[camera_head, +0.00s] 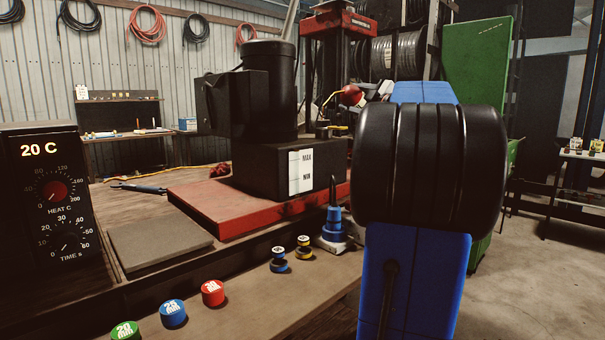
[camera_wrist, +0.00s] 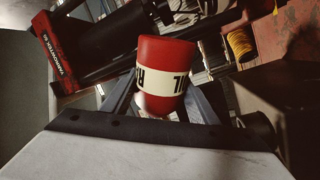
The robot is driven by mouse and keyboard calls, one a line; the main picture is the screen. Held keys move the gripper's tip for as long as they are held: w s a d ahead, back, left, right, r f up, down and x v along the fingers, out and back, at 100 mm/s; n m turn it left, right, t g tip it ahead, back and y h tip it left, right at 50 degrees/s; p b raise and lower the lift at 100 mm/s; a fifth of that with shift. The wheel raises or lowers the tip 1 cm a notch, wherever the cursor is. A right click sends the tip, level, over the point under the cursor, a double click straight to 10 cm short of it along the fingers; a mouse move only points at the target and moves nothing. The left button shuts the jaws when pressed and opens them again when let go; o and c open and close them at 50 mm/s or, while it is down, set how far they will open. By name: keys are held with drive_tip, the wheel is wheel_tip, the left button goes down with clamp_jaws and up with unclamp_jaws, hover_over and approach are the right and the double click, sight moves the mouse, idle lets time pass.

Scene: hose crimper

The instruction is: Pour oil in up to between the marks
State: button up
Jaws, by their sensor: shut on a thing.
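A red oil can (camera_wrist: 165,55) with a white lettered label sits between the fingers of my gripper (camera_wrist: 160,104), which is shut on it. In the head view a small red part of the can (camera_head: 351,95) shows left of my arm, with a thin yellow spout slanting down to the left. The can looks tilted. It is close to the black pump tank (camera_head: 260,172), above its right end. The white gauge (camera_head: 301,172) on the tank's front has MAX and MIN marks; I cannot make out an oil level. The spout tip's exact place and any stream are unclear.
The tank stands on a red base (camera_head: 215,205) on the bench. A heater box (camera_head: 45,195) reading 20 C stands at left, beside a grey mat (camera_head: 158,243). Coloured caps (camera_head: 172,313) line the front. A blue tool (camera_head: 333,228) stands near my arm.

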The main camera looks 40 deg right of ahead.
idle(0.3)
drive_tip(key=shift+d+f+m+g+h, duration=0.1)
drive_tip(key=shift+m+g+h, duration=0.2)
drive_tip(key=shift+m, duration=1.5)
drive_tip(key=shift+n, duration=1.8)
idle(0.4)
drive_tip(key=shift+m, duration=1.8)
